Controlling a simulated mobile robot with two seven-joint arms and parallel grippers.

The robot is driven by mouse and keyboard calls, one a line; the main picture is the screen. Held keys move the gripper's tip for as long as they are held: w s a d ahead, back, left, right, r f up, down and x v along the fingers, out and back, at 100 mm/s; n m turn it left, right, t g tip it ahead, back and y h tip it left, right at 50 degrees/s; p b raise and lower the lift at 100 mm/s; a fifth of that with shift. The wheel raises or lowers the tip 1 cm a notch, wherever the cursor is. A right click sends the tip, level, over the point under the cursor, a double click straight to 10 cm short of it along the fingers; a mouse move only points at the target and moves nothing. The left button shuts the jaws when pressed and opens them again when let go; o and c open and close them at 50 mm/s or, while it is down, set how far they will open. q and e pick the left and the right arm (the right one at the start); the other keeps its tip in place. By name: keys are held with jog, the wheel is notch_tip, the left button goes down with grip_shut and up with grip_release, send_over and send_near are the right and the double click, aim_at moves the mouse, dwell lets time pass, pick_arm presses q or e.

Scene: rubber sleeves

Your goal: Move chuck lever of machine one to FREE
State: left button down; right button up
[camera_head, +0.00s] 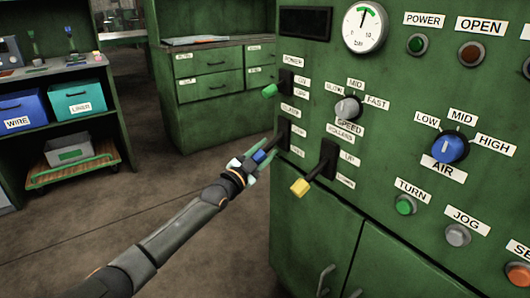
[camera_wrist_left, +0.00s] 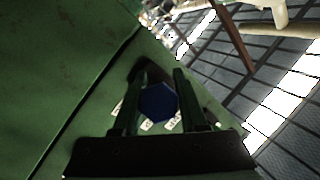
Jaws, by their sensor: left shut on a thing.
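The chuck lever appears to be the one with the blue handle (camera_head: 259,156) on the left side of the green machine panel (camera_head: 330,75). Its small labels are too blurred to read for certain. My left gripper (camera_head: 256,160) is shut on this handle. In the left wrist view, the blue hexagonal handle (camera_wrist_left: 158,102) sits between the two dark fingers of my left gripper (camera_wrist_left: 160,88). The lever's slot is partly hidden behind the handle and gripper. My right gripper is out of view.
A yellow-handled lever (camera_head: 300,187) sticks out close to the right, and a green-handled lever (camera_head: 270,91) sits above. Knobs, buttons and a gauge (camera_head: 364,27) cover the panel. A shelf with bins (camera_head: 80,100) stands far left. The floor between is open.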

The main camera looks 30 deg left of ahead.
pick_arm(q)
jog(key=shift+f, duration=0.15)
jog(key=shift+c, duration=2.3)
grip_release()
jog(key=shift+s+p, duration=0.4)
jog(key=shift+s, duration=0.1)
jog(key=s+f+p, duration=0.2)
jog(key=s+p, duration=0.2)
jog(key=s, duration=0.7)
jog(key=shift+a, duration=0.35)
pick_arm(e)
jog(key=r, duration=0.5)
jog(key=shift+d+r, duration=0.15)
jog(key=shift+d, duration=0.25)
pick_arm(q)
jog(key=shift+s, duration=0.1)
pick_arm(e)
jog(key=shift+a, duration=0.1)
